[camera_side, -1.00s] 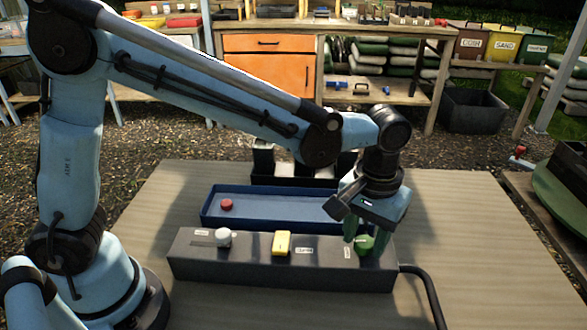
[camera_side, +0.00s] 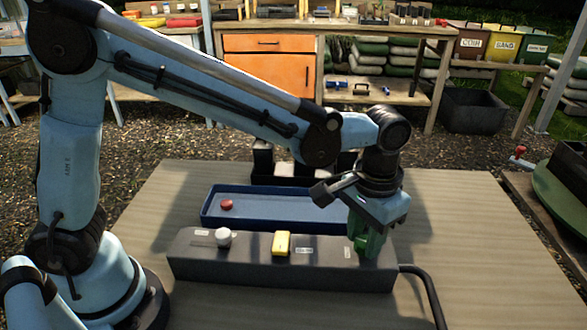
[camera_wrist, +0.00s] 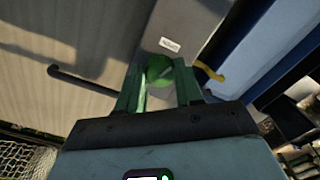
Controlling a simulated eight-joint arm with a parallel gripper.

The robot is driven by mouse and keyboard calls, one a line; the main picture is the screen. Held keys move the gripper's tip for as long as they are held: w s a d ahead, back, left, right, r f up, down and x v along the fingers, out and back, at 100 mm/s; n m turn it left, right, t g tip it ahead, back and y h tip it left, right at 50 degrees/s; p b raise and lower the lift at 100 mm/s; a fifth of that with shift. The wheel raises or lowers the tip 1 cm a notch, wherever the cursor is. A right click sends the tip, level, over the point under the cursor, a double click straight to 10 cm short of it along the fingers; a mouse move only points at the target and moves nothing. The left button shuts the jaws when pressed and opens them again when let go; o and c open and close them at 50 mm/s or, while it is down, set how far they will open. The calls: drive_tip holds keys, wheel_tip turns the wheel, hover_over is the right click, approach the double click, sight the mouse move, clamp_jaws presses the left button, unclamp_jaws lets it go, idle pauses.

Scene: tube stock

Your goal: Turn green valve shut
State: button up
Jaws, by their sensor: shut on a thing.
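The green valve (camera_wrist: 159,71) is a round knob on the right end of the dark grey control box (camera_side: 225,262). My gripper (camera_side: 361,245) is down over the valve, its green fingers on either side of the knob and shut on it. In the side view the fingers mostly hide the valve. The wrist view shows the knob between the two fingertips (camera_wrist: 160,82). A small white label (camera_wrist: 169,44) lies beside it on the box.
A white knob (camera_side: 223,237) and a yellow switch (camera_side: 282,243) stand on the same box. Behind it is a blue tray (camera_side: 210,207) with a red round piece (camera_side: 227,204). A black hose (camera_side: 428,292) leaves the box's right end. The table is clear at right.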

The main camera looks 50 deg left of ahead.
sight(363, 240)
drive_tip(key=m, duration=1.3)
drive_tip(key=shift+w+a+m, duration=0.1)
drive_tip(key=shift+m, duration=0.3)
idle(0.4)
drive_tip(key=o, duration=1)
drive_tip(key=shift+o, duration=0.2)
drive_tip(key=shift+r, duration=0.1)
wheel_tip(363, 240, up, 12)
drive_tip(key=s+a+f+n+t, duration=0.3)
drive_tip(key=s+a+n, duration=0.1)
drive_tip(key=a+n, duration=0.3)
drive_tip(key=s+a+f+n+t, duration=0.4)
drive_tip(key=a+n, duration=0.4)
drive_tip(key=a, duration=0.4)
drive_tip(key=shift+a+n, duration=0.3)
